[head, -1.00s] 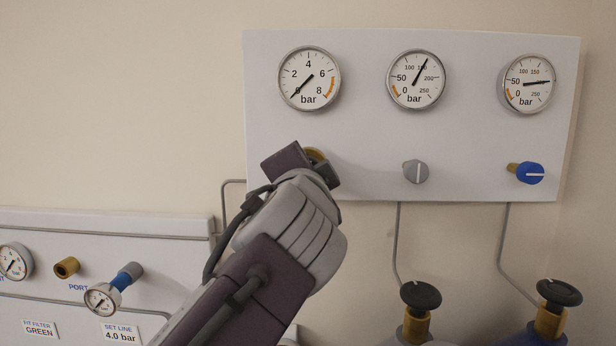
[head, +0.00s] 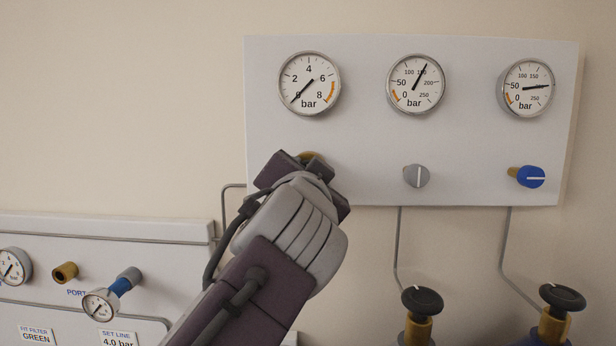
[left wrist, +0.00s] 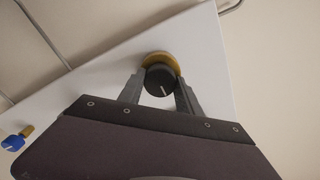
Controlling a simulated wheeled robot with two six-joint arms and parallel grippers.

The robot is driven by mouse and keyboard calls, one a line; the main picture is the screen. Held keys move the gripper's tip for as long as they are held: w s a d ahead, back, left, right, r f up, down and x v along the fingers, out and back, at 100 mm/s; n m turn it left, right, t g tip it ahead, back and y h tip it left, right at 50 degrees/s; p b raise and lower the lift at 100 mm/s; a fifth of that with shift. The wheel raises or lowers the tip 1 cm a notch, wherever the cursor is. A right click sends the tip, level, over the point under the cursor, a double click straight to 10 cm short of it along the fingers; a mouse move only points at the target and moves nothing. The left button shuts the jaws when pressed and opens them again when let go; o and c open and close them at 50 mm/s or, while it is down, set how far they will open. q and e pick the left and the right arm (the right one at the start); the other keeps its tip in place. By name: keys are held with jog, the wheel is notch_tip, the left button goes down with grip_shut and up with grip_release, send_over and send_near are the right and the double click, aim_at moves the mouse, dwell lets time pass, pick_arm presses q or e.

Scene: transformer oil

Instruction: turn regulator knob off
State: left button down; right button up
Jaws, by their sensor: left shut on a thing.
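The regulator knob (left wrist: 160,79) is black with a white line and a brass collar (left wrist: 159,59), seen in the left wrist view between my fingers. In the head view only part of the brass collar (head: 311,157) shows; my gripper hides the rest. My left gripper (left wrist: 160,88) is shut on the knob, one finger on each side. In the head view my left gripper (head: 303,178) reaches the panel below the left gauge (head: 310,83), whose needle points to about 0 bar. My right gripper is in neither view.
The white panel (head: 360,140) also carries a middle gauge (head: 415,85), a right gauge (head: 526,88), a grey knob (head: 417,176) and a blue knob (head: 531,177). Two black-topped valves (head: 422,301) (head: 562,297) stand below. A lower panel (head: 180,255) with fittings is at left.

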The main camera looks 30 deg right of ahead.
pick_arm(q)
jog(key=shift+f, duration=0.25)
jog(key=c, duration=0.8)
grip_release()
jog(key=shift+r, duration=0.1)
jog(key=shift+s, duration=0.15)
jog(key=b+v, duration=0.4)
jog(key=v, duration=0.5)
